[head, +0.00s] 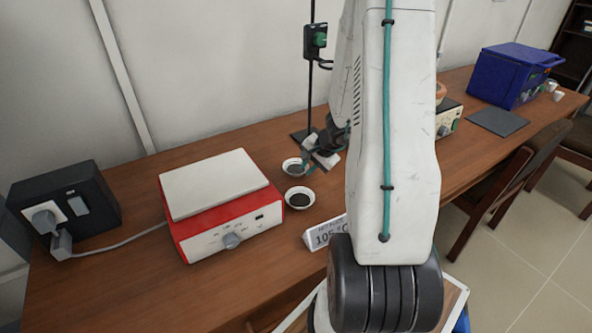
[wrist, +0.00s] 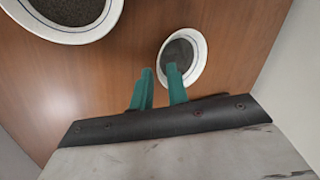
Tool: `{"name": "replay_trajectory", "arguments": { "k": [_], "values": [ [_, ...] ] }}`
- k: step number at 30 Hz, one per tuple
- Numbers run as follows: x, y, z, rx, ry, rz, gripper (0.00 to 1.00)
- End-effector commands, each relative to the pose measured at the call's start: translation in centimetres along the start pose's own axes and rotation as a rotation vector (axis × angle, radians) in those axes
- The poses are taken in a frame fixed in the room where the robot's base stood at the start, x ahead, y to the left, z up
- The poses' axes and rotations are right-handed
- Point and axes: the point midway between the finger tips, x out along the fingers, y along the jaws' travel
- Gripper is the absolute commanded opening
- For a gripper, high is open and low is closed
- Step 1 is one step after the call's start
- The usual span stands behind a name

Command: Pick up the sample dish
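Two small white dishes with dark contents sit on the wooden table. The farther dish (head: 291,163) is beside my gripper (head: 307,170); the nearer dish (head: 300,206) is in front of it, by the red device. In the wrist view, one dish (wrist: 199,60) is at the fingertips and a larger-looking one (wrist: 112,18) is cut off at upper left. My gripper (wrist: 159,72) has its teal fingers apart, with bare table showing between them. The right fingertip overlaps the dish's left rim; the left fingertip is outside it. I cannot tell whether they touch. Which dish is the sample dish is unclear.
A red and white hotplate-like device (head: 215,200) stands left of the dishes. A black box with a socket (head: 65,205) is farther left. A sign reading 105 °C (head: 325,234) stands in front, and a stand pole (head: 310,90) behind. A blue box (head: 512,75) is far right.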

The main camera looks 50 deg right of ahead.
Motion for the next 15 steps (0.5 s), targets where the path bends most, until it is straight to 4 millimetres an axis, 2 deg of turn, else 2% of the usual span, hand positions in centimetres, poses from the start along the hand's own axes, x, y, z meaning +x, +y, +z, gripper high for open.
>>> {"name": "replay_trajectory", "arguments": {
  "k": [4, 12, 13, 15],
  "values": [
    [1.9, 0.0, 0.0, -0.001, -0.001, 0.001, 0.16],
    [2.2, -0.1, 0.0, -0.002, 0.0, 0.0, 0.16],
    [2.2, -0.1, 0.0, -0.002, 0.0, 0.0, 0.13],
    [2.2, -0.1, 0.0, -0.002, 0.0, 0.0, 0.0]
  ]
}}
